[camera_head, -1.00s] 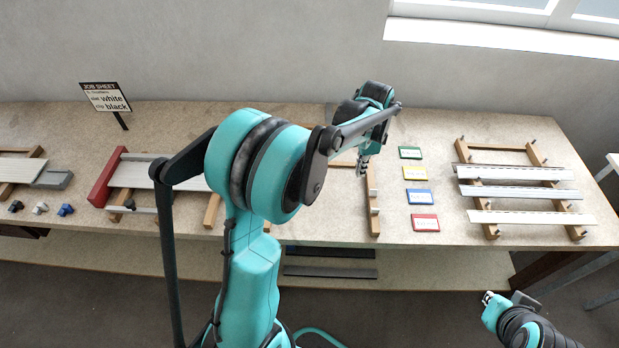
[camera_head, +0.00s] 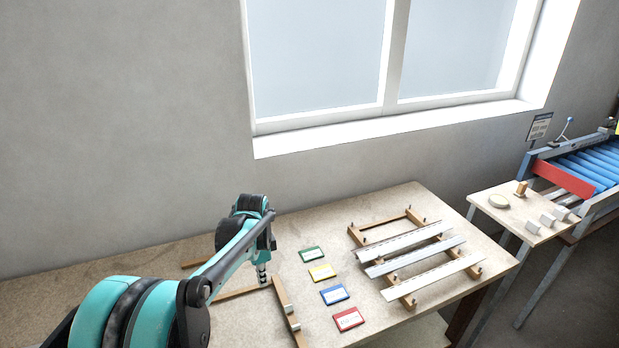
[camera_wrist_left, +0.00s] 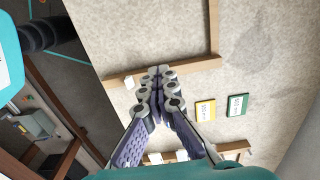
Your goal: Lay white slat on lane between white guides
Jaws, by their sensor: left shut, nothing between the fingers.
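My left gripper (camera_head: 263,278) is shut and empty above the wooden frame (camera_head: 286,308) on the bench. In the left wrist view its fingertips (camera_wrist_left: 156,74) are together, with the frame's rail (camera_wrist_left: 190,70) behind them. Small white blocks (camera_wrist_left: 128,82) sit on the wood there; I cannot tell whether they are the white guides. Three long pale slats lie across a wooden rack at the right: a back slat (camera_head: 400,241), a middle slat (camera_head: 415,257) and a front slat (camera_head: 432,278). The middle one looks greyer. My right gripper is out of view.
Green (camera_head: 312,254), yellow (camera_head: 322,272), blue (camera_head: 334,294) and red (camera_head: 348,319) cards lie between frame and rack. A small side table (camera_head: 520,226) and a blue roller conveyor (camera_head: 590,165) stand beyond the bench's right end. A window is behind.

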